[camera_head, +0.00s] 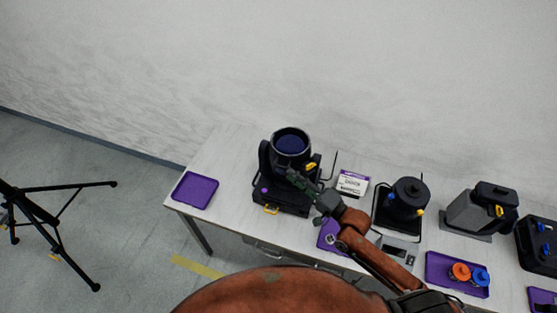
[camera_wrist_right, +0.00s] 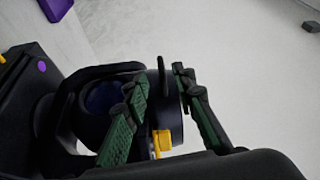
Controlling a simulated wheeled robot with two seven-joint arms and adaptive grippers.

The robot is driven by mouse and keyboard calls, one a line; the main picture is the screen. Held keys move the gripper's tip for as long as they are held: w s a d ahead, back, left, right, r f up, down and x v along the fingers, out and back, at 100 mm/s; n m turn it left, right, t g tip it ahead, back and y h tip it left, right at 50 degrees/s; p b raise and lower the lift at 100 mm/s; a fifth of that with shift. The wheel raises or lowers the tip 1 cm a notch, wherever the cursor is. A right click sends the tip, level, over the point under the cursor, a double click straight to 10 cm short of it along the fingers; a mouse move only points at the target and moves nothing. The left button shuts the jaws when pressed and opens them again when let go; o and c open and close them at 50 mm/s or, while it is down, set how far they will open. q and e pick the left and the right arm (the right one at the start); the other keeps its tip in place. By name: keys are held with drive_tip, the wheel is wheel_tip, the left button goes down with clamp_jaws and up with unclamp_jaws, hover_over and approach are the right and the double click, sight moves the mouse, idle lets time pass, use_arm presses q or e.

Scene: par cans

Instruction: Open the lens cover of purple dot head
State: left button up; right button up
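The purple dot head (camera_head: 291,145) is a black moving light on a black base, with a purple dot (camera_head: 264,190) on the base. Its round, dark blue front faces up and toward me. A yellow tab (camera_head: 311,166) sits on its right side; it also shows in the right wrist view (camera_wrist_right: 162,141). My right gripper (camera_head: 298,178) is at the head's near right side. In the right wrist view my right gripper (camera_wrist_right: 158,90) is open, its green fingers apart on either side of a thin black upright piece (camera_wrist_right: 162,75). Contact is unclear. My left gripper is out of view.
A purple tray (camera_head: 195,190) lies at the table's left end. A white box (camera_head: 353,183), another black lamp (camera_head: 407,197) and a grey lamp (camera_head: 482,210) stand to the right. A tray (camera_head: 436,270) holds orange and blue knobs. A tripod (camera_head: 60,210) stands left on the floor.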

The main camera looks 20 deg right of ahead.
sight(281, 167)
drive_tip(key=p+x, duration=0.1)
drive_tip(key=x, duration=0.4)
drive_tip(key=shift+d+r, duration=0.1)
drive_tip(key=shift+r, duration=0.05)
drive_tip(key=shift+w, duration=0.3)
drive_tip(key=shift+w+a, duration=0.25)
drive_tip(key=shift+a, duration=0.15)
clamp_jaws()
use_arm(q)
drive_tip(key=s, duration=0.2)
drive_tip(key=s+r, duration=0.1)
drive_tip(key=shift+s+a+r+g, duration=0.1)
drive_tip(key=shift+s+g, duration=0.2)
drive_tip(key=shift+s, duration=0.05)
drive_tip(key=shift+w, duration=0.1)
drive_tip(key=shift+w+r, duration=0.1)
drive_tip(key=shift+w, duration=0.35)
